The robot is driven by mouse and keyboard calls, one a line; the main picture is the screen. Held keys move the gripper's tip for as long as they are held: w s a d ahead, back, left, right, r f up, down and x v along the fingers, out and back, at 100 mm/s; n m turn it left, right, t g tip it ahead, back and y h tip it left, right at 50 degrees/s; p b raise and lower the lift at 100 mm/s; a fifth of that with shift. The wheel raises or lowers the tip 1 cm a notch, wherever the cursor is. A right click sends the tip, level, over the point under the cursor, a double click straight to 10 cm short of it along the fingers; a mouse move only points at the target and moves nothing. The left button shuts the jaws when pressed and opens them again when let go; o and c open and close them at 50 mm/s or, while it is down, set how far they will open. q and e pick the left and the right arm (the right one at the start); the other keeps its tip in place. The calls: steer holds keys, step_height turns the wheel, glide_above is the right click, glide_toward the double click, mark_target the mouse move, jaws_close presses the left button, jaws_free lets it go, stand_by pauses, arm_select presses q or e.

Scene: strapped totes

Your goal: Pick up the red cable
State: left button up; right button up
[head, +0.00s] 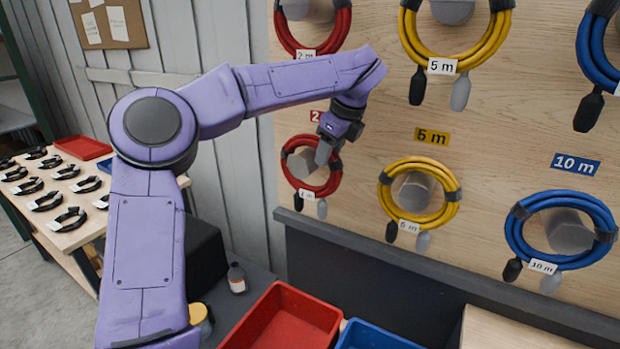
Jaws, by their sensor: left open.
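A coiled red cable (288,174) hangs on a grey peg in the lower row of the wooden board, with a small white tag and two plug ends below it. A second red cable (283,36) hangs above it, tagged 2 m and cut off by the top edge. My left gripper (325,152) is open, in front of the lower red coil's upper right part. Its fingers overlap the coil and peg in the view; I cannot tell whether they touch. The red label above the lower coil is mostly hidden by my gripper. My right gripper is not in view.
Yellow coils (455,192) and blue coils (516,238) hang to the right. A red bin (250,318) and a blue bin (372,335) stand below the board. A bottle (236,278) stands beside them. A table at left holds black coils and a red tray (83,148).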

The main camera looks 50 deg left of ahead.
arm_select(q)
jaws_close()
steer(key=shift+r, duration=0.1)
